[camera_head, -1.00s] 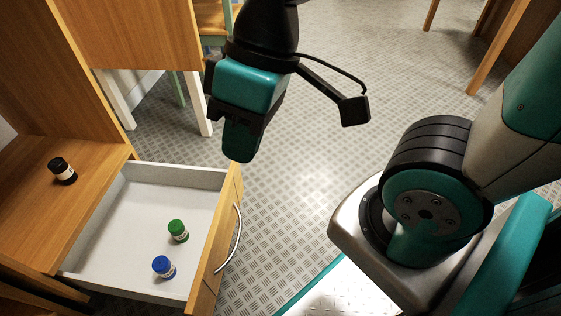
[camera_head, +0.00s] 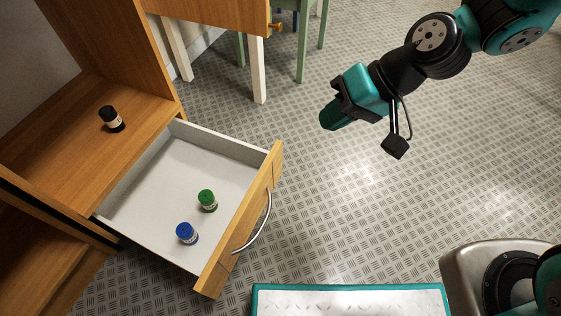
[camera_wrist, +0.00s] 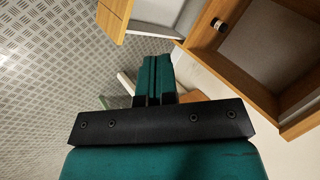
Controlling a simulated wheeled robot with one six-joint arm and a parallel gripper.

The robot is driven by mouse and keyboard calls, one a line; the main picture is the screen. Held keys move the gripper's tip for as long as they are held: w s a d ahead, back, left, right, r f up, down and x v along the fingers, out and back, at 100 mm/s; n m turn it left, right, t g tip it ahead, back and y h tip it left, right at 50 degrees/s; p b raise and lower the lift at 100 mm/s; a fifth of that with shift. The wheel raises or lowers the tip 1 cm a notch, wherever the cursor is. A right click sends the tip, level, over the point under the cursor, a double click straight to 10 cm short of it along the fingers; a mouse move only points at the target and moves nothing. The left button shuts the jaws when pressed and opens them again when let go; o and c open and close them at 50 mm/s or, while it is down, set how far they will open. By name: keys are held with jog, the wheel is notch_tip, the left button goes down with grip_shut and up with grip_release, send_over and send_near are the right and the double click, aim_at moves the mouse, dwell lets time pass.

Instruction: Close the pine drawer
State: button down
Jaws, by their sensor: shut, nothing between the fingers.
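The pine drawer (camera_head: 236,225) stands pulled out of the wooden cabinet at the left, with a curved metal handle (camera_head: 262,228) on its front. A green-capped jar (camera_head: 207,201) and a blue-capped jar (camera_head: 187,233) stand inside it. My gripper (camera_head: 328,119) is shut and empty, in the air to the right of the drawer front and apart from it. In the wrist view my closed fingers (camera_wrist: 156,75) point toward the cabinet side, and part of the drawer front (camera_wrist: 115,18) shows at the top.
A black-capped jar (camera_head: 111,119) stands on the cabinet shelf (camera_head: 60,150) behind the drawer. A wooden table with white legs (camera_head: 258,70) and a green chair are at the back. The metal floor right of the drawer is clear.

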jog(key=w+f+m+t+y, duration=0.15)
jog(key=w+f+m, duration=0.25)
jog(key=f, duration=0.8)
jog(key=m+t+b, duration=0.2)
jog(key=m+b, duration=0.1)
jog(key=m, duration=0.1)
send_near(270, 166)
notch_tip(270, 166, down, 4)
jog(key=a, duration=0.2)
jog(key=w+a+b, duration=0.1)
jog(key=shift+a+f+h, duration=0.2)
jog(key=shift+a+h, duration=0.05)
jog(key=shift+h, duration=0.1)
jog(key=shift+w+a+r, duration=0.1)
jog(key=shift+w+a, duration=0.3)
jog(key=shift+a, duration=0.3)
